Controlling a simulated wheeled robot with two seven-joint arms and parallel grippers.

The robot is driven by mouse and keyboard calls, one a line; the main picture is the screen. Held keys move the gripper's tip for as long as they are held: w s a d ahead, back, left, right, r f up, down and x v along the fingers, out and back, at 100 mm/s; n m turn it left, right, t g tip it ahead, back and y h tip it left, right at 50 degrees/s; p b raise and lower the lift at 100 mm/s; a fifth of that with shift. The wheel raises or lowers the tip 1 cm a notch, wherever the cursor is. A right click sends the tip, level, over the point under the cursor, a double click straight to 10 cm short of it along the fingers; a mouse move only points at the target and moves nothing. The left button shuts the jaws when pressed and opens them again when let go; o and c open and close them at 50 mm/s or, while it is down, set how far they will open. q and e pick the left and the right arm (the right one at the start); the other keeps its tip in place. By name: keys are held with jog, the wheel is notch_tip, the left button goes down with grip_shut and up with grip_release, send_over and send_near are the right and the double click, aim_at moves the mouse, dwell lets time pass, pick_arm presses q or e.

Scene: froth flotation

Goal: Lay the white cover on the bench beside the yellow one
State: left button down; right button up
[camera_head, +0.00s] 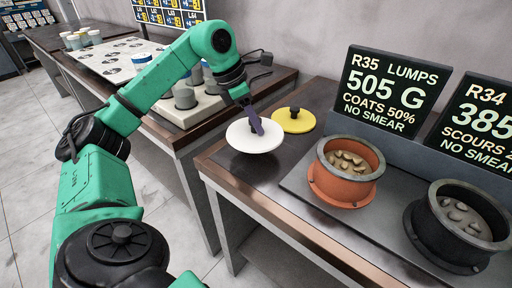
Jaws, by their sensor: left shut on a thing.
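The white cover (244,138) is a round disc at the left end of the dark bench (235,176). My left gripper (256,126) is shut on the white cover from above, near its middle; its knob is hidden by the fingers. I cannot tell whether the cover touches the bench or hangs just above it. The yellow cover (295,123), a round disc with a black knob, lies flat on the bench just right of and behind the white one. My right gripper is not in view.
An orange pot (332,190) and a black pot (429,240), both holding lumps, stand on a grey tray to the right. Dark signs (385,92) stand behind them. A second table at the left holds a pale block with grey cylinders (184,97) and a spotted sheet (103,64).

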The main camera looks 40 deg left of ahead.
aim_at(251, 132)
pick_arm(q)
notch_tip(251, 132, down, 6)
jog(key=shift+s+r+b, duration=0.1)
jog(key=shift+r+b, duration=0.1)
jog(key=shift+b, duration=0.35)
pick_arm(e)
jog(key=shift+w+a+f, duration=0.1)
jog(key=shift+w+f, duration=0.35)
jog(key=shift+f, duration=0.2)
pick_arm(q)
jog(key=shift+f, duration=0.2)
jog(key=shift+c, duration=2.4)
grip_release()
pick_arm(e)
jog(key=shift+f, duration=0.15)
pick_arm(q)
jog(key=shift+r, duration=0.2)
jog(key=p+v, duration=0.2)
jog(key=v, duration=1)
jog(key=shift+d, duration=0.1)
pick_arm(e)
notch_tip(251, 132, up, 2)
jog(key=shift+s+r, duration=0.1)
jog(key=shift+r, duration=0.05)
